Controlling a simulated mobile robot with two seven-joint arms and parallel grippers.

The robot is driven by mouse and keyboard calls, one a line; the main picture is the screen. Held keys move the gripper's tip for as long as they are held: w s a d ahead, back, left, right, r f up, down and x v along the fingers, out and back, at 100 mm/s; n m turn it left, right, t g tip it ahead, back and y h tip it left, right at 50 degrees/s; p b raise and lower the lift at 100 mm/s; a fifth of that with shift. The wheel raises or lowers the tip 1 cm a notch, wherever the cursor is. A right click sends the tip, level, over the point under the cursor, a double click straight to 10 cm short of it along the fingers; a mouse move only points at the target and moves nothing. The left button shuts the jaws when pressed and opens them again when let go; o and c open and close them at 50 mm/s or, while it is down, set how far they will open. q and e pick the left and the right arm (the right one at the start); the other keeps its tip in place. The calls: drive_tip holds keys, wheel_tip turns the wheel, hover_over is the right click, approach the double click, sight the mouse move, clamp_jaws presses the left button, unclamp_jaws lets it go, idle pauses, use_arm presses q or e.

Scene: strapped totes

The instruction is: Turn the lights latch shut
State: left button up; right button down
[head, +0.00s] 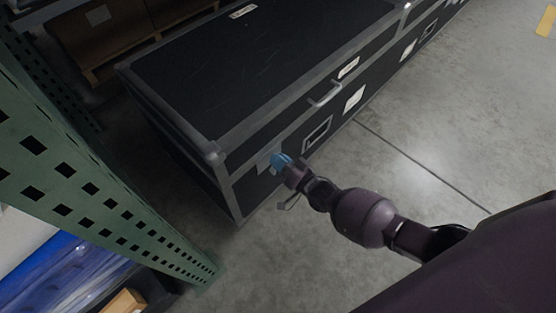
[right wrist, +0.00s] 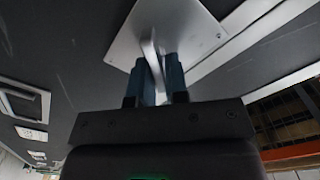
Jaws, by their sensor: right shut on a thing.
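A large black case (head: 265,62) with grey metal edges stands on the floor. The latch sits on its front face near the left corner, and its metal plate and upright tab show in the right wrist view as the latch (right wrist: 150,40). My right gripper (head: 281,161) has blue fingertips and is at the latch. In the right wrist view the right gripper (right wrist: 160,78) is shut with the thin tab between its fingers. The fingers hide part of the tab. I cannot read a label naming the latch. My left gripper is not in view.
A green perforated rack post (head: 70,165) stands close to the left of the case. A handle (head: 324,95) and a recessed panel (head: 318,132) are on the case front. The concrete floor (head: 440,120) to the right is clear.

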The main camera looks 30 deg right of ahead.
drive_tip(key=m, duration=0.2)
drive_tip(key=f+m+b, duration=0.1)
drive_tip(key=m, duration=0.1)
drive_tip(key=shift+d+m, duration=0.15)
drive_tip(key=shift+m, duration=0.15)
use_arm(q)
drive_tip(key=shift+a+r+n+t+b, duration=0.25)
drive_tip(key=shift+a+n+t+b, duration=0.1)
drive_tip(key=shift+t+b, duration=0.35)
use_arm(e)
drive_tip(key=shift+d+f+m, duration=0.1)
drive_tip(key=shift+m, duration=2.5)
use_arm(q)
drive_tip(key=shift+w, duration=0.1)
use_arm(e)
drive_tip(key=c, duration=1.2)
unclamp_jaws()
drive_tip(key=shift+c, duration=0.2)
